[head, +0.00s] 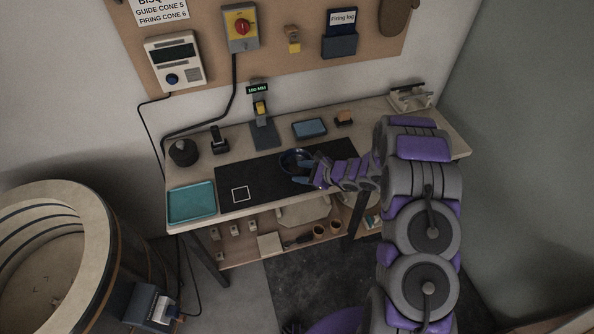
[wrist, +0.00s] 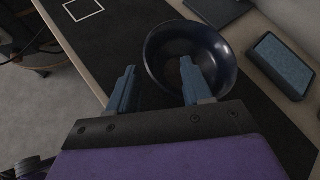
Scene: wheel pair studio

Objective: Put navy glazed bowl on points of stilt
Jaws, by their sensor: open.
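The navy glazed bowl (head: 296,160) stands upright on the dark mat (head: 262,178) on the bench. In the wrist view the bowl (wrist: 212,48) is just beyond my gripper (wrist: 157,84). My gripper also shows in the head view (head: 305,173), beside the bowl's near side. The gripper is open. Its right finger overlaps the bowl's near wall in the picture and its left finger is outside the bowl. I cannot tell whether either finger touches it. I cannot make out the stilt in either view.
A white square outline (head: 241,193) is marked on the mat. A teal tray (head: 191,203) lies at the bench's left end. A blue sponge-like block in a dark tray (head: 310,128) sits behind the bowl. A round kiln (head: 62,250) stands at the lower left.

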